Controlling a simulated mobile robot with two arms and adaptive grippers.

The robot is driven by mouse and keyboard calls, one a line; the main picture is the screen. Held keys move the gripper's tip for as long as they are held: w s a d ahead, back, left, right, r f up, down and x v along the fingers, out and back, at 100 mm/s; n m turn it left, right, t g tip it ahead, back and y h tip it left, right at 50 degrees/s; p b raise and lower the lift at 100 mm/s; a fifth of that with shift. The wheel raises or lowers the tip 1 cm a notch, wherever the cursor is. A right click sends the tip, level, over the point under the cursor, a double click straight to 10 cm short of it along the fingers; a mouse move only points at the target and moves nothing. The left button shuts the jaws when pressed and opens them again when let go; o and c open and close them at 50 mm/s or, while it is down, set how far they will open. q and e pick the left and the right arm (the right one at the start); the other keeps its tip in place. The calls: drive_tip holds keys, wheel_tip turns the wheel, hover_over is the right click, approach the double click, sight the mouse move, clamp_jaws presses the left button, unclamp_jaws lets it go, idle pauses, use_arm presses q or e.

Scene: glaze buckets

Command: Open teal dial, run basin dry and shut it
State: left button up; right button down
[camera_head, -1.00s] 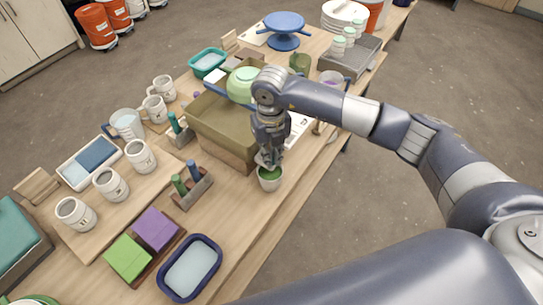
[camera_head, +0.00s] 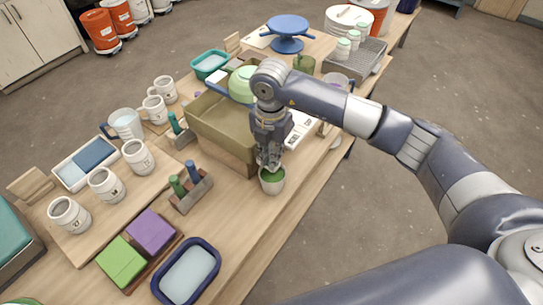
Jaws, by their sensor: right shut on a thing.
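The olive, box-like basin (camera_head: 232,146) stands on the wooden table, partly behind my right arm; I cannot tell how much liquid is in it. My right gripper (camera_head: 269,163) points down at the basin's near right corner, just above a small pale cup (camera_head: 271,186) with green inside. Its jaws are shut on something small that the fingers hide. The teal dial is not clearly visible; the gripper and wrist cover that corner. The cup appears to stand on the table near its front edge. My left gripper is out of view.
A holder with green and blue handles (camera_head: 190,193) stands left of the cup. Several white mugs (camera_head: 106,185), green and purple blocks (camera_head: 137,247) and a navy-rimmed tray (camera_head: 187,271) fill the left side. A blue turntable (camera_head: 288,29) stands at the back.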

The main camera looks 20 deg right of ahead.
drive_tip(key=shift+w+r+m, duration=0.1)
drive_tip(key=shift+m, duration=0.5)
drive_tip(key=c, duration=2)
unclamp_jaws()
drive_tip(key=shift+o, duration=0.2)
drive_tip(key=shift+r, duration=0.1)
wheel_tip(320, 180, up, 12)
